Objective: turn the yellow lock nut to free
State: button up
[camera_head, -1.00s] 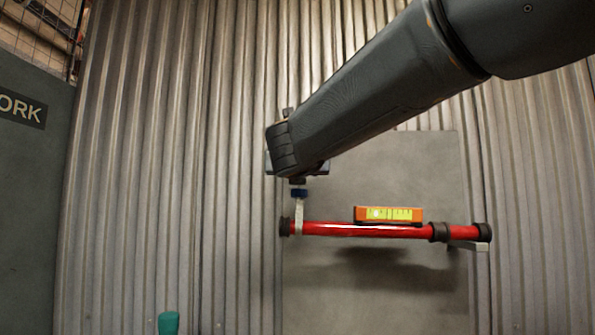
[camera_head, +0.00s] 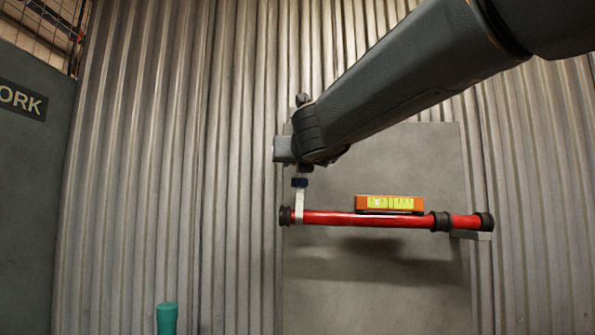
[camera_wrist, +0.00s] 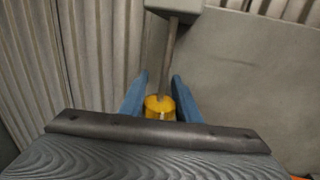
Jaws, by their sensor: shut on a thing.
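The yellow lock nut (camera_wrist: 160,106) is a short yellow cylinder on a thin grey rod (camera_wrist: 166,60) in the wrist view. The rod runs up to a light grey block (camera_wrist: 175,8) at the top. My gripper (camera_wrist: 159,88) has its two blue fingers on either side of the nut and is shut on it. A pale mark shows on the nut's near side. In the head view my arm's end hides the nut and the fingers. A grey block (camera_head: 283,149) shows just left of the arm's end there.
Below my arm, a red pipe (camera_head: 360,219) with black end caps sits on brackets before a grey panel (camera_head: 400,275). An orange box with a yellow scale (camera_head: 390,203) is on it. A dark blue knob (camera_head: 300,183) tops the left bracket. A teal object (camera_head: 167,318) stands lower left.

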jog(key=s+a+n+g+y+p, duration=0.1)
jog(key=n+g+y+p, duration=0.2)
jog(key=n+g+y, duration=0.2)
jog(key=s+a+n+g+y+p, duration=0.1)
jog(key=s+n+g+y+p, duration=0.1)
jog(key=n+g+y+p, duration=0.2)
jog(key=s+a+n+g+y+p, duration=0.1)
jog(key=n+g+y+p, duration=0.3)
jog(key=n+g, duration=0.5)
jog(key=shift+s+r+g+y, duration=0.15)
jog(key=shift+s+g+y, duration=0.05)
jog(key=shift+g+y, duration=0.95)
jog(key=shift+s+g+h+p, duration=0.1)
jog(key=shift+g+h+p, duration=0.2)
jog(key=shift+g, duration=0.15)
jog(key=o, duration=1)
jog(key=shift+o, duration=0.2)
